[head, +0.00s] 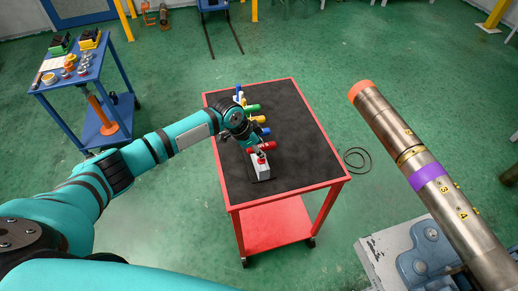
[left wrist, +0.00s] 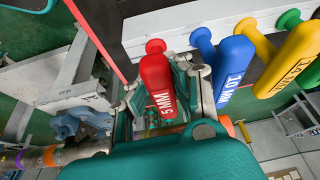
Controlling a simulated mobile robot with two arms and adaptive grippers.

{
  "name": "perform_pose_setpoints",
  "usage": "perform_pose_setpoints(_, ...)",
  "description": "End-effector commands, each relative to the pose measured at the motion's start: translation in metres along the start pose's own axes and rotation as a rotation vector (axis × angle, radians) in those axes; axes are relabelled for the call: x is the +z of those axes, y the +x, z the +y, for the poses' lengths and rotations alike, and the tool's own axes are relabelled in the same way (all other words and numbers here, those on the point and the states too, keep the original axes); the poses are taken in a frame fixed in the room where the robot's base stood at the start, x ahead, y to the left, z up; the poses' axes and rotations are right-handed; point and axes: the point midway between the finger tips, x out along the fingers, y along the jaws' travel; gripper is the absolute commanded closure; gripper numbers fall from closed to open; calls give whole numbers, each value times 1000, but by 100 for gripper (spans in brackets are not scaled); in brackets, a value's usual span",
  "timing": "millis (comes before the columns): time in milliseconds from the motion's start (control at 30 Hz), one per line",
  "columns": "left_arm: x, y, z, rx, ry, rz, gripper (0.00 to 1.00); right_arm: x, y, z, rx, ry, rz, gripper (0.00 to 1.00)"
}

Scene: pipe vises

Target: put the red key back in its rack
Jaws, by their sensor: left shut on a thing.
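The red key (head: 269,146), marked 5 MM in the left wrist view (left wrist: 158,85), lines up with the other keys along the white rack (left wrist: 180,27). Its red collar is close to the rack's face; I cannot tell how far its shank is in. The rack's near end (head: 259,168) shows on the cart in the head view. My left gripper (head: 257,150) is shut on the red key's handle, with fingers on both sides of it in the left wrist view (left wrist: 165,105). My right gripper is not in view.
A blue key (left wrist: 232,70), a yellow key (left wrist: 290,65) and a green key (head: 251,108) stick out beside the red one. The red cart (head: 270,225) has a free dark top to the right. A pipe (head: 430,180) in a vise stands at right, a blue cart (head: 75,100) at left.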

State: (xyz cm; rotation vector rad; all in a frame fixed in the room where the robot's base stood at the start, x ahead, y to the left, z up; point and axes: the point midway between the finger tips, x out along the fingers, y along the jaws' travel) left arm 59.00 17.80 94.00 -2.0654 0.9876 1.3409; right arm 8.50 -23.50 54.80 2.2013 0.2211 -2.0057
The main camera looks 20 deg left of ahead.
Motion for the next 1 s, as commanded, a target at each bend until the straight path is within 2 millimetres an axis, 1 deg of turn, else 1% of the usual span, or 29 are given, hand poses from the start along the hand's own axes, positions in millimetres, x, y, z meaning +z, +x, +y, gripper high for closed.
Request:
perform_pose_setpoints(100, 2, 2, 1, 3, 0, -5, 100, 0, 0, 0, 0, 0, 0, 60)
perform_pose_setpoints(133, 2, 2, 1, 3, 0, -5, 82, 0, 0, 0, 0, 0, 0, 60)
perform_pose_setpoints(333, 2, 2, 1, 2, 0, -4, 56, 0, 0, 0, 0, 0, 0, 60)
perform_pose_setpoints(567, 1, 1, 1, 2, 1, -3, 56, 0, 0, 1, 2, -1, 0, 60)
perform_pose_setpoints(667, 1, -2, 1, 1, 1, -2, 56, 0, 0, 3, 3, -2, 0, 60)
perform_pose_setpoints(767, 1, -14, 0, 0, 2, 0, 56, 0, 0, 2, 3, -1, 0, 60)
perform_pose_setpoints(867, 1, -33, 0, -2, 3, -2, 56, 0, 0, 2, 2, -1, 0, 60)
perform_pose_setpoints(1000, 1, -64, 0, -1, 2, -1, 56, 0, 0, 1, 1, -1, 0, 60)
